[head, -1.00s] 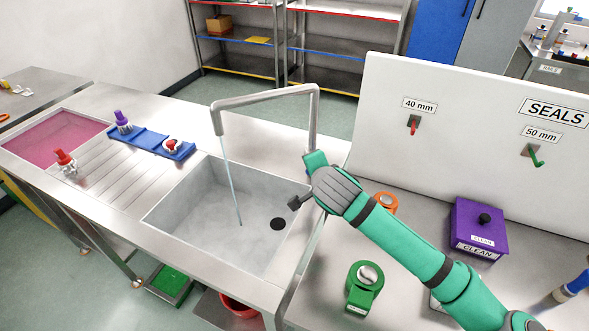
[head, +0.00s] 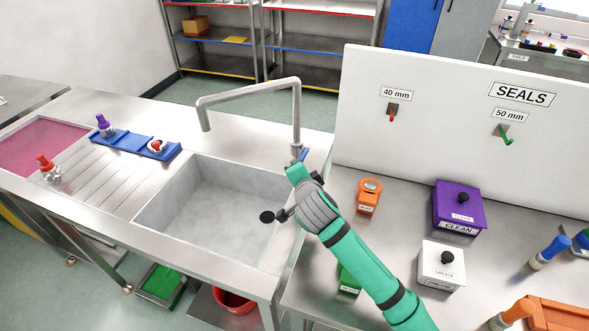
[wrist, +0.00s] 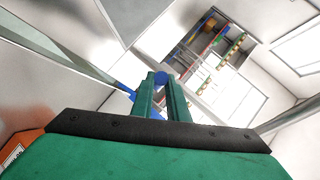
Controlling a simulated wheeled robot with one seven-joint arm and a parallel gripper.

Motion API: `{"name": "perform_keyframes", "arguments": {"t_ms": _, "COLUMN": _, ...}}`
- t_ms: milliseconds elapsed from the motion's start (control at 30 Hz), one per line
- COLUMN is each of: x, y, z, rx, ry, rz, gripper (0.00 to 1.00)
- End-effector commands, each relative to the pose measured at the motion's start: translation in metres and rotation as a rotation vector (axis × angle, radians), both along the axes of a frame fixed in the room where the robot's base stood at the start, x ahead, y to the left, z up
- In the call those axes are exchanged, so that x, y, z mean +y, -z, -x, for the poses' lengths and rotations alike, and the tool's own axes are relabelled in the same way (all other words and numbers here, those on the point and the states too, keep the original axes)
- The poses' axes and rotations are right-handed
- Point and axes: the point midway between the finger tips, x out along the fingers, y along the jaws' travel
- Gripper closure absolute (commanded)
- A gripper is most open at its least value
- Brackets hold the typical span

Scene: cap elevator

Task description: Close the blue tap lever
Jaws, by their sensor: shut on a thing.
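The tap (head: 297,110) rises at the back right corner of the sink (head: 205,210), its spout (head: 205,118) over the basin. No water stream shows under the spout. The blue tap lever (head: 304,153) shows as a small blue piece at the tap's base; most of it is hidden by my gripper. My gripper (head: 298,168) is at the tap's base, shut on the lever. In the wrist view, blue (wrist: 126,89) shows beside the green fingers (wrist: 160,88) and between their tips.
To the right stand an orange container (head: 368,195), a purple CLEAN box (head: 457,210) and a white GREASE box (head: 441,265). A white SEALS panel (head: 430,150) stands behind them. A blue rack (head: 125,140) lies on the drainboard left of the sink.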

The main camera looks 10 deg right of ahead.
Motion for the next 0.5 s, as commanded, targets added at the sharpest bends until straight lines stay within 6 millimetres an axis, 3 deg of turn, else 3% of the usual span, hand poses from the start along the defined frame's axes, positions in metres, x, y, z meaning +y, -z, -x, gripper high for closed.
{"name": "perform_keyframes", "arguments": {"t_ms": 233, "x": -0.0017, "y": 0.0001, "z": 0.0, "rx": -0.001, "ry": 0.005, "rz": -0.004, "gripper": 1.0}}
{"name": "perform_keyframes", "arguments": {"t_ms": 267, "x": -0.0017, "y": 0.0001, "z": 0.0, "rx": -0.001, "ry": 0.005, "rz": -0.003, "gripper": 0.84}}
{"name": "perform_keyframes", "arguments": {"t_ms": 300, "x": -0.0016, "y": 0.0001, "z": -0.0001, "rx": -0.001, "ry": 0.005, "rz": -0.003, "gripper": 0.78}}
{"name": "perform_keyframes", "arguments": {"t_ms": 500, "x": -0.0009, "y": 0.0, "z": -0.0001, "rx": 0.0, "ry": 0.003, "rz": -0.004, "gripper": 0.78}}
